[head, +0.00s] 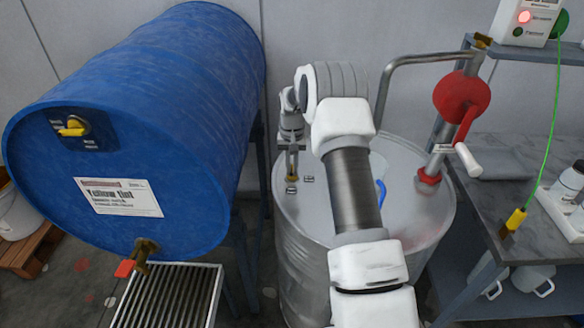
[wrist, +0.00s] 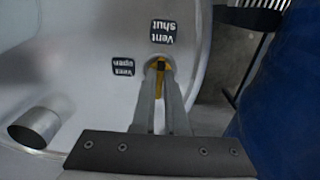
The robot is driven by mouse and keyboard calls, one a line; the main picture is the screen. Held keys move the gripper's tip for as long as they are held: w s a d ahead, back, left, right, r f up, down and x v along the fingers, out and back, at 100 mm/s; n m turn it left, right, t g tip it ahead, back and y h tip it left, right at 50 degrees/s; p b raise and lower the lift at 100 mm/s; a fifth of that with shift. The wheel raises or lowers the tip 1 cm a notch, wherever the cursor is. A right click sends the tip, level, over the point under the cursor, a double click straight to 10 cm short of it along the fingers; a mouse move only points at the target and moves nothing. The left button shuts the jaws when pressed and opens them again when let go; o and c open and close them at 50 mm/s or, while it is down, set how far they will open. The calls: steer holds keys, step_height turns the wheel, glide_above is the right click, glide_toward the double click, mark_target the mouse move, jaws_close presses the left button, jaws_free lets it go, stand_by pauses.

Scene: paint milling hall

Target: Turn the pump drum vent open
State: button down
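The pump drum (head: 300,235) is a silver steel drum with a red hand pump (head: 462,100) on its lid. Its vent has a small yellow handle, seen at my fingertips in the wrist view (wrist: 160,65). My gripper (head: 291,165) points down at the left of the lid, with its fingers close together on either side of the handle; it looks shut on it. In the wrist view, a "Vent shut" label (wrist: 163,32) lies above the handle and a "Vent open" label (wrist: 123,67) to its left. The fingers hide part of the handle, so its exact direction is unclear.
A grey bench (head: 530,235) with a green cable stands at right.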

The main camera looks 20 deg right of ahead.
steer(key=shift+n, duration=0.4)
steer(key=n+b, duration=0.1)
steer(key=n, duration=0.2)
steer(key=shift+d+n, duration=0.1)
steer(key=shift+n, duration=0.3)
steer(key=n, duration=0.4)
steer(key=shift+d, duration=0.15)
steer(key=n, duration=0.5)
steer(key=shift+d, duration=0.1)
steer(key=n, duration=0.4)
steer(key=shift+w, duration=0.15)
steer(key=shift+n, duration=0.3)
steer(key=c, duration=0.9)
jaws_free()
steer(key=shift+c, duration=0.2)
